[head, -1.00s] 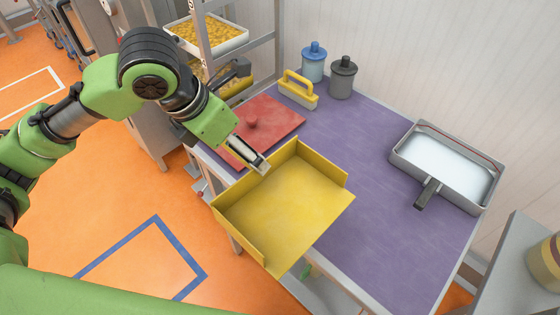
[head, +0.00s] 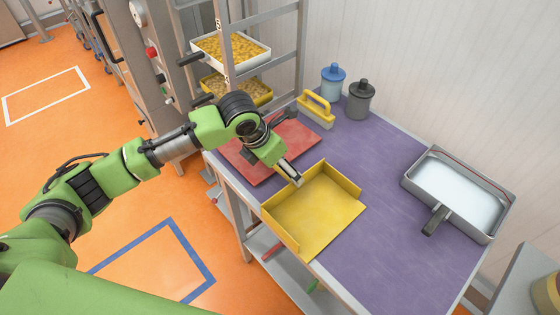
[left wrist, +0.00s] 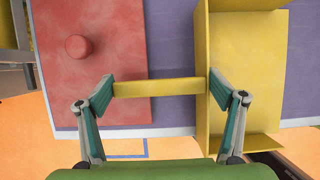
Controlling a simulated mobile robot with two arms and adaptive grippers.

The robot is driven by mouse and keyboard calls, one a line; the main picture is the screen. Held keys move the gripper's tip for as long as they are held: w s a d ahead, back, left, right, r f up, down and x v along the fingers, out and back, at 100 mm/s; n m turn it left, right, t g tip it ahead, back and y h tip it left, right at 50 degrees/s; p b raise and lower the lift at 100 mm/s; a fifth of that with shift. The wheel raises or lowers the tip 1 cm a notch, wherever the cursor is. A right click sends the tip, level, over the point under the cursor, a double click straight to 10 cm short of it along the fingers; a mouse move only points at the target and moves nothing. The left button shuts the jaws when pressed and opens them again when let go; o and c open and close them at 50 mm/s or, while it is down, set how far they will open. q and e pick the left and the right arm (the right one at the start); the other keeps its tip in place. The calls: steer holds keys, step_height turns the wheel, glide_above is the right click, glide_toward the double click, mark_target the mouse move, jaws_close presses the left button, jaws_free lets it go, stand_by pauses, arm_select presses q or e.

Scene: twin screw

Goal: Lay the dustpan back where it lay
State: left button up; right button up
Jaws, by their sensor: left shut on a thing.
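The yellow dustpan (head: 322,208) is at the front left edge of the purple tabletop (head: 385,215), its floor facing up and roughly level. In the head view I cannot tell whether it touches the table. My left gripper (head: 293,181) is at its left wall, shut on the dustpan's handle. In the left wrist view a yellow bar, the handle, runs between the two fingertips (left wrist: 161,87), beside the dustpan's tray (left wrist: 248,75). My right gripper is not in view.
A red board (head: 270,155) with a knob lies left of the dustpan. A yellow-handled brush (head: 316,112), a blue jar (head: 333,82) and a grey jar (head: 361,99) stand at the back. A metal pan (head: 455,190) is at the right. The middle tabletop is clear.

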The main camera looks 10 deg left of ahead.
arm_select(q)
steer(key=o, duration=1)
steer(key=shift+c, duration=0.2)
steer(key=b+v, duration=0.1)
steer(key=v, duration=1.1)
steer(key=shift+b, duration=0.35)
